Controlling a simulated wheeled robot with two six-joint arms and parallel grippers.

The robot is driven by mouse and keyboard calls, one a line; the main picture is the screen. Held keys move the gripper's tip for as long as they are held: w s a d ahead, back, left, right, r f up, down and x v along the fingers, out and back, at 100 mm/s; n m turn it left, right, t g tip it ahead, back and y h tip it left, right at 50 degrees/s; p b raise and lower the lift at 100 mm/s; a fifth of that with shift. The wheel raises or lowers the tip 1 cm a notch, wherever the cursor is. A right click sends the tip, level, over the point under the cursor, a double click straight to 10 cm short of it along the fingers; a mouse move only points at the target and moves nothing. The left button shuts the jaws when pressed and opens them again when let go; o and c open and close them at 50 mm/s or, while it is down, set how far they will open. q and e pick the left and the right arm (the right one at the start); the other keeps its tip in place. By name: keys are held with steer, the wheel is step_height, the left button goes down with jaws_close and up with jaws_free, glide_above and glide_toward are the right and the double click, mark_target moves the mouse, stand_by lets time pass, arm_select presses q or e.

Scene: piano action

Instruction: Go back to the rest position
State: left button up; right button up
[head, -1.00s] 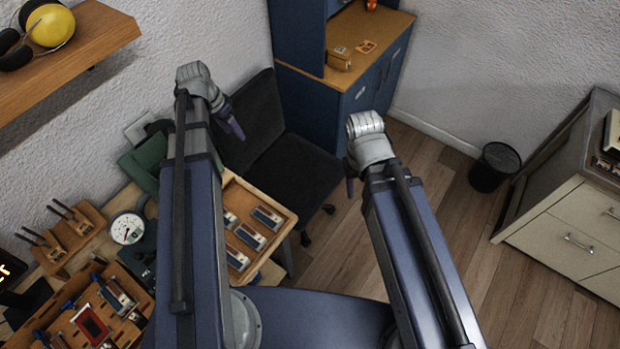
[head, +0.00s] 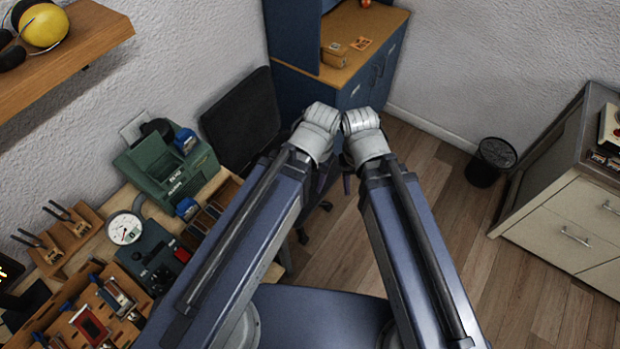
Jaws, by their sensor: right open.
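My two arms reach forward side by side, their wrists close together in the middle of the head view. My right gripper (head: 348,184) points down below its wrist; only a small dark part of its fingers shows, and it is open. I see nothing held in it. My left gripper (head: 321,180) is mostly hidden beneath its own wrist and forearm, so its jaws cannot be made out. Both seem to hang over the floor and chair area, clear of the workbench tools.
A workbench at left holds a green machine (head: 165,175), a round dial gauge (head: 125,229) and a wooden tool tray (head: 62,318). A dark chair (head: 240,120) and blue cabinet (head: 340,97) stand ahead. A black bin (head: 490,163) and drawer unit (head: 565,225) stand right.

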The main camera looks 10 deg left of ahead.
arm_select(q)
step_height(320, 180, down, 14)
steer(key=b, duration=1.4)
steer(key=shift+c, duration=0.5)
steer(key=shift+a, duration=0.15)
